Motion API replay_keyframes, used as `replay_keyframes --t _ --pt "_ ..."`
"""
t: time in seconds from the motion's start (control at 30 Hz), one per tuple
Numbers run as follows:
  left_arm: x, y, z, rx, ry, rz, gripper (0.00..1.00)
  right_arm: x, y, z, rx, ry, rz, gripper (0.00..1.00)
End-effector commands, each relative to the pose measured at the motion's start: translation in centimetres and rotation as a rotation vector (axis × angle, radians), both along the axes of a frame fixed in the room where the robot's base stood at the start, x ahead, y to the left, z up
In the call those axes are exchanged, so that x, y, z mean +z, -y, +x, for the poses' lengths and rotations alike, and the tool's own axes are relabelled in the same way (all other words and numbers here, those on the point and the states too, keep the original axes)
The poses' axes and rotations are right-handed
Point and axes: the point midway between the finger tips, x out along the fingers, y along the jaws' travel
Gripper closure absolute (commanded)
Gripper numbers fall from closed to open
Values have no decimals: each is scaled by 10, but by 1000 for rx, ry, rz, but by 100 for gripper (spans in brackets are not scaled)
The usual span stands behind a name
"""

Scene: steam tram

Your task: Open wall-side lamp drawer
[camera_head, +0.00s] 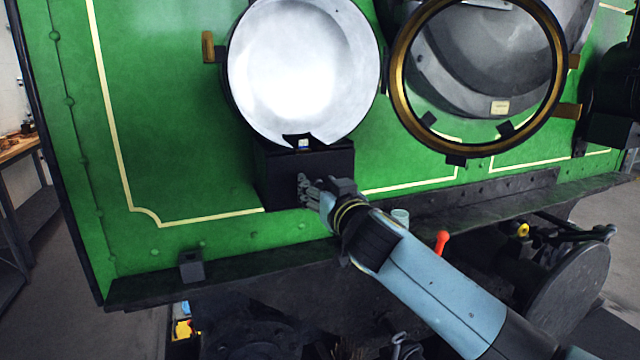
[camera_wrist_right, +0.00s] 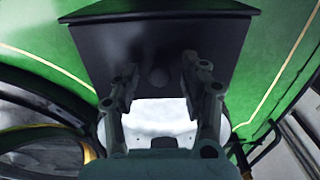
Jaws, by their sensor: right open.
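The lamp drawer (camera_head: 278,182) is the dark box under the round silver lamp on the green tram front. It looks shut. In the right wrist view, its dark front (camera_wrist_right: 105,50) fills the upper middle, with a small round knob (camera_wrist_right: 159,77) on it. My right gripper (camera_head: 310,188) is at the drawer front in the head view. In the right wrist view, my right gripper (camera_wrist_right: 158,70) is open, one finger on each side of the knob; I cannot tell whether they touch it. My left gripper is not in view.
The silver lamp reflector (camera_head: 303,70) sits just above the drawer. Its brass-rimmed glass door (camera_head: 396,92) hangs open to the right.

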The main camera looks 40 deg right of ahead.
Motion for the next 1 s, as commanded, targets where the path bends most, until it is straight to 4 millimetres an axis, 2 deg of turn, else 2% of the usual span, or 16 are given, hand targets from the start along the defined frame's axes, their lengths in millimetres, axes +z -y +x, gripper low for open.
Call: replay_keyframes --t 0.13,0.17,0.5,0.87,1.0 --pt "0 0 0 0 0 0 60 0 0 0 0 0 0 55" --pt "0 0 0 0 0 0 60 0 0 0 0 0 0 57" --pt "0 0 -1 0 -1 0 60 0 0 0 0 0 0 100" --pt "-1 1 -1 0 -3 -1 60 -1 0 -1 0 0 -1 100" --pt "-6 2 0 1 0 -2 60 -3 -3 -11 1 -1 -2 100"
